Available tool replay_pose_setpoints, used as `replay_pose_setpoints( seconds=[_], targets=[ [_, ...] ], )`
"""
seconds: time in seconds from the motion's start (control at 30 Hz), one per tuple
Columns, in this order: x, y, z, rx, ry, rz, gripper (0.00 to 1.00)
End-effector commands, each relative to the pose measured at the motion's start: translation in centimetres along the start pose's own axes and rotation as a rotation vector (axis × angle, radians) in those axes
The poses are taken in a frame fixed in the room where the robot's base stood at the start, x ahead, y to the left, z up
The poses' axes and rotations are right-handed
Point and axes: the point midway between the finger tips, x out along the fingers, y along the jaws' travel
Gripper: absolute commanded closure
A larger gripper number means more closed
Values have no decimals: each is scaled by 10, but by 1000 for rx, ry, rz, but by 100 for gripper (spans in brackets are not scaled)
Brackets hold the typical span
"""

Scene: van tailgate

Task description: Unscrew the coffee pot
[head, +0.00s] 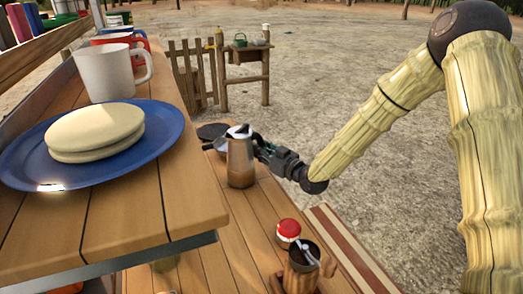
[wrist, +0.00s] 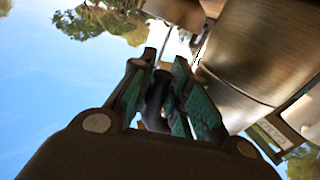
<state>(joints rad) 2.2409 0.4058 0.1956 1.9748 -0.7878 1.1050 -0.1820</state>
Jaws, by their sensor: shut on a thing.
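The metal coffee pot (head: 240,163) stands upright on the lower wooden deck in the head view, with a dark knob on its lid. My gripper (head: 264,151) reaches it from the right, at the handle side. In the wrist view the metal body of the pot (wrist: 262,50) fills the upper right and looks tilted by the camera's angle. My gripper (wrist: 165,80) is shut on the pot's dark handle (wrist: 156,100), which shows between the green-padded fingers. The fingers hide part of the handle. I cannot tell whether the pot's upper and lower parts are turned against each other.
A dark pan (head: 212,131) lies behind the pot. A red-lidded jar (head: 288,231) and a container with utensils (head: 300,270) stand in front. On the raised left shelf are a blue plate (head: 168,128) with flat breads (head: 95,130) and a white mug (head: 105,72).

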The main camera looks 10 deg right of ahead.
Motion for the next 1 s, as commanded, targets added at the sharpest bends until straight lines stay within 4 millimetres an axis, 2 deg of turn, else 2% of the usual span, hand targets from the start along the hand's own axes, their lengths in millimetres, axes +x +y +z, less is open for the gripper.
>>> replay_pose_setpoints(
  seconds=[0.3, 0.63, 1.0],
  targets=[
    [-1, 1, 3, -1, -5, -9, 100],
    [0, 2, -2, -1, 7, -135, 100],
    [0, 1, -8, -1, 10, -152, 100]
  ],
)
